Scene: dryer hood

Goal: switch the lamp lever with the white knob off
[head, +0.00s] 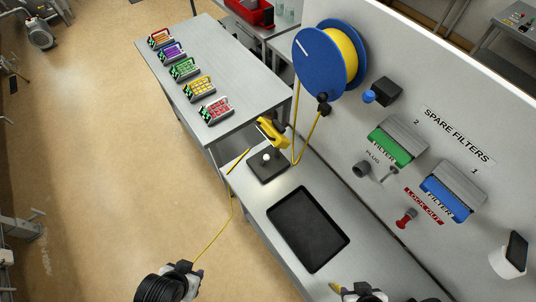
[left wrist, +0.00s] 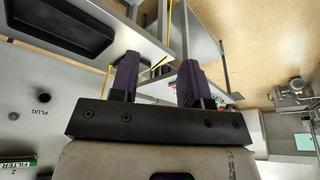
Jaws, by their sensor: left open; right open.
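The white knob (head: 267,156) stands up from a dark square base (head: 270,170) on the grey bench, just below a yellow fixture (head: 271,131). My left gripper (head: 190,268) is at the lower left over the floor, well apart from the knob. Its two purple fingers are spread with nothing between them in the left wrist view (left wrist: 157,82). My right gripper (head: 358,290) is at the bottom edge, partly cut off, open and apart from the knob. I cannot make out the white knob in the left wrist view.
A black tray (head: 308,228) lies on the bench in front of the base. A blue reel (head: 322,62) with yellow hose hangs on the wall panel. A thin yellow line (head: 219,231) runs from the bench towards my left gripper. Several coloured racks (head: 199,88) stand on the far table.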

